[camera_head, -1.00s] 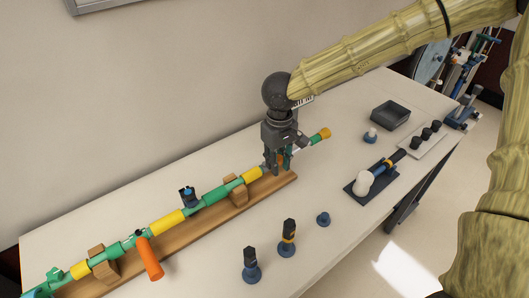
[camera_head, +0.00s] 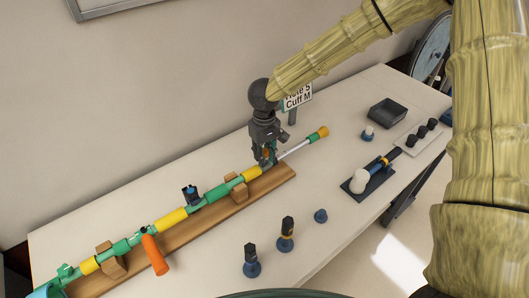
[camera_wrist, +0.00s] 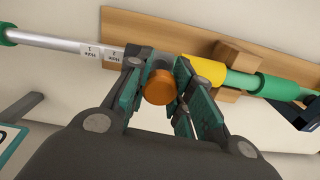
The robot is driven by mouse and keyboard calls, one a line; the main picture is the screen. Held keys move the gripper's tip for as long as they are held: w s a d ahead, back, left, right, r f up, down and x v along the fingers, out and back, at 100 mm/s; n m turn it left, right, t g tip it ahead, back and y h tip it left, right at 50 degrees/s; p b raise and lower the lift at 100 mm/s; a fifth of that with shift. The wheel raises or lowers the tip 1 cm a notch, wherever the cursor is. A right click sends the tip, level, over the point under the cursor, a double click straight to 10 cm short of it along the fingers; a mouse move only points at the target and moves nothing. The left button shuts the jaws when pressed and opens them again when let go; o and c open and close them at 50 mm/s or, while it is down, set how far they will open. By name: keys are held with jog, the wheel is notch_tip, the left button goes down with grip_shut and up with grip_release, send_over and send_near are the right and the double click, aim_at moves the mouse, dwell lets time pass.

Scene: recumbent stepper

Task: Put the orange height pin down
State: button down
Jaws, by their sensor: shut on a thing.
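The orange height pin (camera_wrist: 160,87) shows end-on between the fingers of my gripper (camera_wrist: 162,78) in the wrist view. A sliver of the pin (camera_head: 266,153) shows between the fingers in the head view. My gripper (camera_head: 268,158) is shut on it, over the right part of the long green and yellow tube (camera_head: 207,197). In the wrist view the silver shaft marked with hole labels (camera_wrist: 66,45) lies beyond the left finger, and a yellow collar (camera_wrist: 204,70) lies right of the fingers. Whether the pin's tip touches the tube is hidden.
The tube rests on wooden blocks on a wooden board (camera_head: 270,187). A sign (camera_head: 297,97) reading "Hole 5 Cuff M" stands behind. An orange handle (camera_head: 154,255) juts from the tube. Blue-based knobs (camera_head: 286,235) stand in front. A dark tray (camera_head: 387,113) sits at the right.

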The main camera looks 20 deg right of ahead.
aim_at(265, 151)
jog(key=shift+f+p, duration=0.45)
jog(key=shift+f, duration=0.1)
jog(key=c, duration=1.3)
grip_release()
jog(key=shift+o, duration=0.2)
jog(key=shift+r+b, duration=0.15)
jog(key=shift+b, duration=0.15)
jog(key=shift+r, duration=0.25)
notch_tip(265, 151, up, 12)
jog(key=b, duration=0.2)
jog(key=shift+r+b, duration=0.2)
jog(key=shift+b, duration=0.15)
jog(key=shift+f, duration=0.1)
